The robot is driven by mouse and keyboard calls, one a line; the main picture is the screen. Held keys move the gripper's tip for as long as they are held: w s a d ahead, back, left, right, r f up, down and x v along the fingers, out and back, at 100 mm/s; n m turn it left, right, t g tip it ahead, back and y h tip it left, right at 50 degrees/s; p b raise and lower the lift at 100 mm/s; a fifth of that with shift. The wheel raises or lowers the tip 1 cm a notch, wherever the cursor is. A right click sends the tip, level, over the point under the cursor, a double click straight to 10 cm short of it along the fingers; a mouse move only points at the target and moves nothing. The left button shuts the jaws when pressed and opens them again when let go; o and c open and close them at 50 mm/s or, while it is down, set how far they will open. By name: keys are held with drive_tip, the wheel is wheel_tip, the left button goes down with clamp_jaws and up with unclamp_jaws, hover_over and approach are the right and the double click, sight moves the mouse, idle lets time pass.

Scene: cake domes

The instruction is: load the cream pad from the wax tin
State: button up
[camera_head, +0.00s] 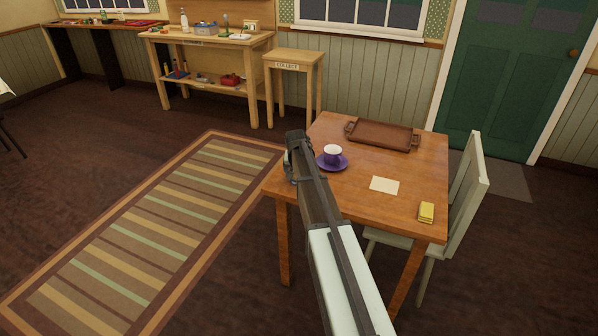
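My gripper (297,153) is at the far end of my arm, in front of the left edge of the wooden table. Its fingers are dark and seen from behind, so I cannot tell whether they are open or shut. A flat cream square (384,185) lies on the table; I cannot tell whether it is the cream pad. A yellow block (427,212) lies near the table's right front corner. I cannot pick out a wax tin for sure; small items on the far workbench (205,38) are too small to name.
The table (410,165) holds a brown tray (383,136) and a white cup (333,153) on a purple saucer (331,163). A pale chair (465,195) stands at its right. A small stand (294,56) is by the workbench. A striped rug (150,235) covers open floor at left.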

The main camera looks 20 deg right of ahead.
drive_tip(key=shift+r, duration=0.1)
drive_tip(key=shift+c, duration=0.3)
idle(0.3)
drive_tip(key=c, duration=0.9)
drive_tip(key=shift+o, duration=0.2)
idle(0.4)
drive_tip(key=shift+r, duration=0.1)
drive_tip(key=shift+r, duration=3.4)
